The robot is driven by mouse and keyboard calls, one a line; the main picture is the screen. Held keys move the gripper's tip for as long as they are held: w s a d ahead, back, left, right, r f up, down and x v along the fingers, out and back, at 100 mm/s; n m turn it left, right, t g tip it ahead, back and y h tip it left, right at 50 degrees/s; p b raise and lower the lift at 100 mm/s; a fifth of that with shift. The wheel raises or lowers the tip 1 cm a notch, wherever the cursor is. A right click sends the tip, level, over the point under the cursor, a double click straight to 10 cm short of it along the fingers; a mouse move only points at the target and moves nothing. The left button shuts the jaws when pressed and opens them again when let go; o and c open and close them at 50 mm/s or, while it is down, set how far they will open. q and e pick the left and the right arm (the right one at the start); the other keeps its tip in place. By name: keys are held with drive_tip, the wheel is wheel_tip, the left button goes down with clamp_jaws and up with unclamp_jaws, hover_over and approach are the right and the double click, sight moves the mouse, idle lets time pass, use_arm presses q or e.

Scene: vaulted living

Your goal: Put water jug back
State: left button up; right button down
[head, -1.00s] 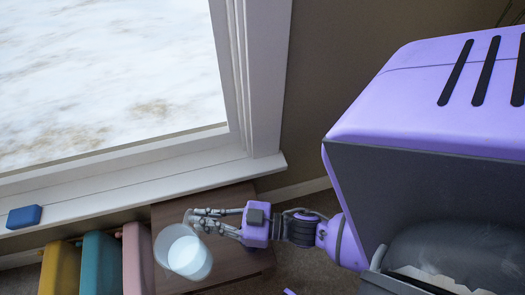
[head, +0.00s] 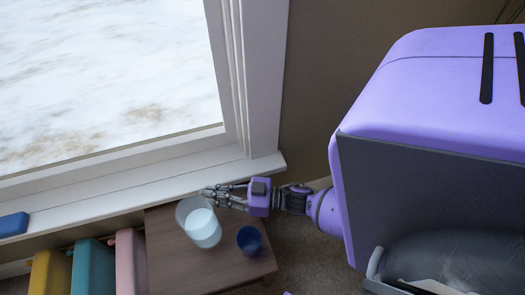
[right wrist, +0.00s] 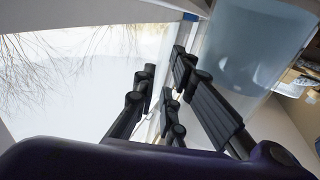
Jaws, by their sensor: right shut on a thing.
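The water jug (head: 186,207) is a clear, slightly frosted vessel with pale bluish water in it. It is in the head view, over the small brown wooden table (head: 175,268) by the window; whether its base touches the table is hard to tell. My right gripper (head: 208,193) reaches in from the right and is shut on the jug near its upper side. In the right wrist view the dark fingers (right wrist: 172,100) lie beside the jug's translucent wall (right wrist: 250,45). My left gripper is not in view.
A dark blue cup (head: 249,238) stands on the table, right of the jug. Pink (head: 130,262), teal (head: 92,268) and yellow (head: 50,272) bins line up at left. A blue block (head: 13,225) sits on the white windowsill (head: 130,199), close behind the table.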

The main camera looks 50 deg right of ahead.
wheel_tip(320, 180, down, 2)
drive_tip(key=shift+a+f+b, duration=0.1)
drive_tip(key=shift+b, duration=0.25)
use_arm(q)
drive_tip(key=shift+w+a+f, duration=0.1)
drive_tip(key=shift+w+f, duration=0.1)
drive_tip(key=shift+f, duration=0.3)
use_arm(e)
drive_tip(key=c, duration=1.8)
unclamp_jaws()
drive_tip(key=shift+f, duration=0.1)
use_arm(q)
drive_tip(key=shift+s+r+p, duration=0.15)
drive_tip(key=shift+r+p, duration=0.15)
use_arm(e)
drive_tip(key=v, duration=1.2)
drive_tip(key=shift+s, duration=0.1)
